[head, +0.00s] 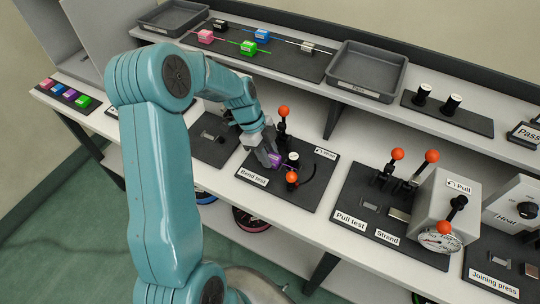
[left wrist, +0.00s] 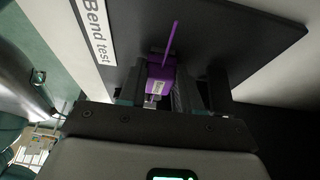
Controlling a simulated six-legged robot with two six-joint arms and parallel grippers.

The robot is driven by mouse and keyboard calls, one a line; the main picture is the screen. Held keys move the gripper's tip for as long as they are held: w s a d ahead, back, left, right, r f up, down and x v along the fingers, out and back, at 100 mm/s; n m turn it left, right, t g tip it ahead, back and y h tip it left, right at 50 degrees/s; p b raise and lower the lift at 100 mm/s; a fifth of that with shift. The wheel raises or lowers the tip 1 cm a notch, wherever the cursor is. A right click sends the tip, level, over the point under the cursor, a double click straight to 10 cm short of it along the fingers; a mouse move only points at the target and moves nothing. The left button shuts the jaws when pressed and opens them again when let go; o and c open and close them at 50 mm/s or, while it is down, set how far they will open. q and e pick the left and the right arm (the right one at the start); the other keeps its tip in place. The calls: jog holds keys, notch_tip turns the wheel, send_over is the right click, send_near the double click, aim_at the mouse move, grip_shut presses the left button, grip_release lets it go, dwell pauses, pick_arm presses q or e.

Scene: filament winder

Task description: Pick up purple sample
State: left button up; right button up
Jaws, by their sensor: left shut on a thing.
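The purple sample (left wrist: 162,78) is a small purple block with a thin purple strand sticking out of it. My left gripper (left wrist: 170,88) is shut on the block, with a finger on each side of it in the left wrist view. In the head view the purple sample (head: 275,158) shows small at my left gripper (head: 268,152), over the plate marked "Bend test" (head: 251,178). I cannot tell whether the sample touches the plate. My right gripper is not in view.
Orange-knobbed levers (head: 284,112) and a white-topped post stand close beside my left gripper. The pull test station (head: 363,208) is to the right. Trays and coloured samples (head: 205,37) are on the upper shelf. More coloured samples lie on a dark mat (head: 69,95) at far left.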

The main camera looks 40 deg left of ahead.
pick_arm(q)
notch_tip(320, 180, up, 28)
jog(key=p, duration=1)
jog(key=shift+s, duration=0.1)
jog(key=shift+f, duration=0.1)
